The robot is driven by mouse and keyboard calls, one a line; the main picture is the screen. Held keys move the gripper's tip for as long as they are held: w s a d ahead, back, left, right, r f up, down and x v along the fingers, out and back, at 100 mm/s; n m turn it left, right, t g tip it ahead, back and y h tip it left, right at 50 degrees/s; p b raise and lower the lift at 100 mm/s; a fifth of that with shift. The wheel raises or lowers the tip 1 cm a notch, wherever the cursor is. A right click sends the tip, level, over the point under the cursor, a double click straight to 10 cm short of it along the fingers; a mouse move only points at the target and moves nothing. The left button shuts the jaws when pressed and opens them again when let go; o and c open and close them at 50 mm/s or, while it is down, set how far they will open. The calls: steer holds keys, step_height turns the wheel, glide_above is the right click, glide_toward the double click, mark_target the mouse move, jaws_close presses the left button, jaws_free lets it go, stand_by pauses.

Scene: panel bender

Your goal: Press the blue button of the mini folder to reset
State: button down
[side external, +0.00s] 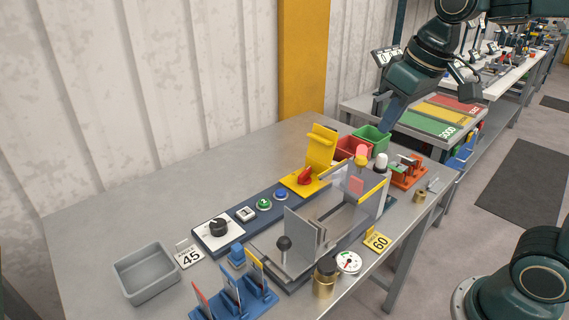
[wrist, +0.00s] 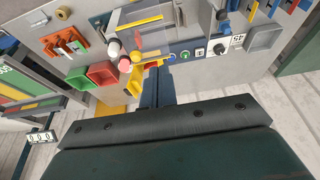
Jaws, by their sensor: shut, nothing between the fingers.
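The blue button (side external: 281,195) is on the dark blue control strip of the mini folder (side external: 309,249), at the end nearest the yellow box with the red knob. The green button (side external: 264,204) is beside it. In the wrist view the green button (wrist: 185,55) shows clearly, with the small blue button (wrist: 172,57) between it and my fingers.
The yellow box with a red knob (side external: 305,177) and raised yellow flap (side external: 321,147) stands right behind the button. Red bin (side external: 347,149) and green bin (side external: 371,139) lie near my gripper. A black dial (side external: 218,227) and grey tray (side external: 146,273) are left.

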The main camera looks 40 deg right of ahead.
steer(key=w+f+g, duration=0.2)
steer(key=w+f, duration=0.1)
steer(key=w, duration=1.1)
steer(key=g, duration=0.2)
glide_above(281, 191)
step_height(281, 191, down, 10)
steer(key=shift+f, duration=0.15)
step_height(281, 191, down, 14)
steer(key=shift+r, duration=0.1)
stand_by(0.4)
